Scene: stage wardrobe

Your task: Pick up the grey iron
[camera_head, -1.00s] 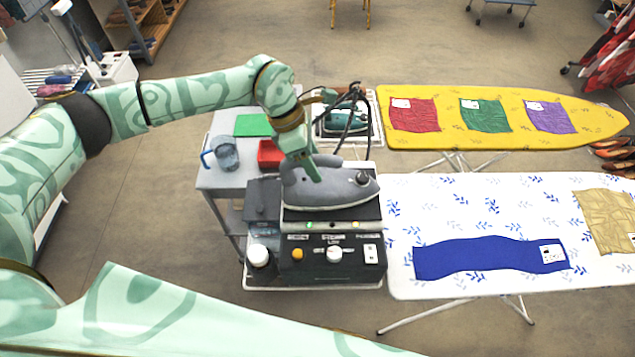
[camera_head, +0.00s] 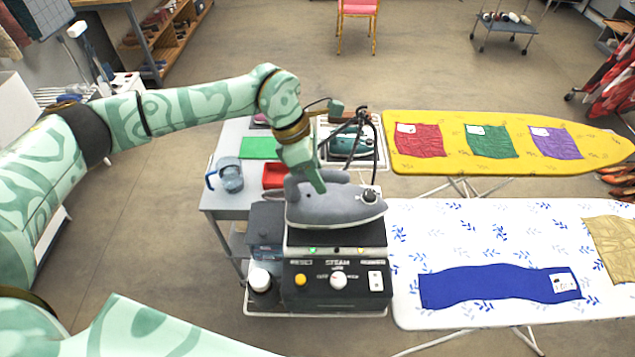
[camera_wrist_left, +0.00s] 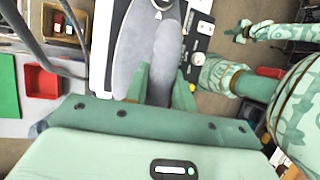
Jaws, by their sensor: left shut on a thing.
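The grey iron (camera_head: 345,208) is right over the top of the black steam station (camera_head: 300,270), its pointed end to the right. It looks level; any gap beneath it is too small to be sure of. My left gripper (camera_head: 316,184) comes down from above and is shut on the iron's handle. In the left wrist view its fingers (camera_wrist_left: 158,82) are on either side of the handle, with the iron's grey body (camera_wrist_left: 128,55) beyond. My right gripper cannot be made out clearly; green arm parts show at the right of the wrist view.
A teal iron (camera_head: 350,145) stands behind on its own station, near dark hoses. A grey cart (camera_head: 222,198) at left bears a jug (camera_head: 230,176), a red tray (camera_head: 273,176) and a green cloth (camera_head: 262,148). A white ironing board (camera_head: 455,235) and a yellow one (camera_head: 590,145) lie to the right.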

